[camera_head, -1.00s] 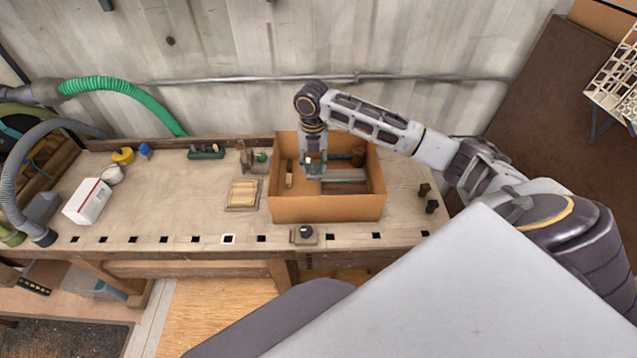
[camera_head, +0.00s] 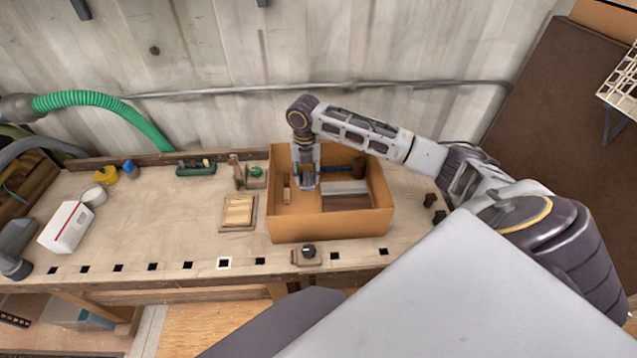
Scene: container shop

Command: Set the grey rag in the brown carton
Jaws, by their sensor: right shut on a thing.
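The brown carton (camera_head: 330,226) stands open on the workbench, near its right end. My right gripper (camera_head: 305,184) reaches down into the left half of the carton, pointing down. It is shut on a small grey thing at its fingertips, which I take for the grey rag; the fingers hide much of it. I cannot tell whether it touches the carton floor. A flat grey piece (camera_head: 345,187), a dark-headed tool (camera_head: 358,166) and a small wooden block (camera_head: 287,191) are also in the carton. My left gripper is not in view.
A wooden tray (camera_head: 238,212), a green tool (camera_head: 196,168) and a white box (camera_head: 66,228) lie there. A small clamp-like thing (camera_head: 308,253) is before the carton. Dark pegs (camera_head: 430,200) stand right of it.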

